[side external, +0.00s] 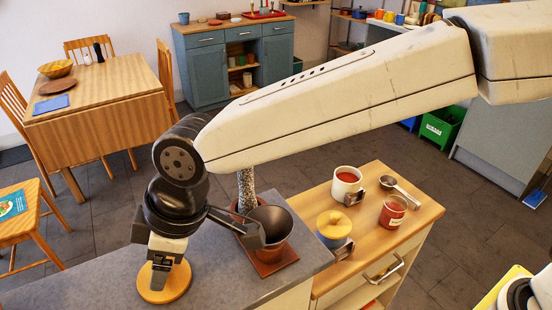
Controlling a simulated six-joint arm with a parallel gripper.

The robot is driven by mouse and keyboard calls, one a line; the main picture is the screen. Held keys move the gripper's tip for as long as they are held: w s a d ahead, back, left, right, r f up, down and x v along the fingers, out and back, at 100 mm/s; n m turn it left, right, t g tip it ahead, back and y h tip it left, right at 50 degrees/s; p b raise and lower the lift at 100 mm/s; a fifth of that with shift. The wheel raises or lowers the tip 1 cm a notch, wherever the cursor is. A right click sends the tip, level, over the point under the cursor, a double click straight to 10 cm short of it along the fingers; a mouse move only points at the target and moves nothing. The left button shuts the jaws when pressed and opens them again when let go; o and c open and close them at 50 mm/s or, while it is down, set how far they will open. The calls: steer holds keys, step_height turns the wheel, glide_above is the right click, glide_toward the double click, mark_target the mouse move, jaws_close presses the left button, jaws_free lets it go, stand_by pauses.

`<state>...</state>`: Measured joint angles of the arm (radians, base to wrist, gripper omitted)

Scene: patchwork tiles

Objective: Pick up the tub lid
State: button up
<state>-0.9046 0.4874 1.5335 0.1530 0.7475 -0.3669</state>
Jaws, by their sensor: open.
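A yellow lid with a round knob (334,220) sits on a small blue tub (333,240) on the wooden-topped cabinet, right of centre. I take this to be the tub lid. My gripper (161,281) is well to the left of it, pointing down over the grey counter. It is open, and its fingertips are over a round orange-brown wooden disc (178,290). I cannot tell whether they touch the disc. The gap between the fingers is hard to see from this side.
A white mug (346,184), a red jar (393,212) and a metal scoop (399,190) are near the tub.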

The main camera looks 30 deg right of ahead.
steer(key=shift+w+a+f, duration=0.1)
steer(key=shift+a+f, duration=0.15)
steer(key=shift+f, duration=0.3)
jaws_close()
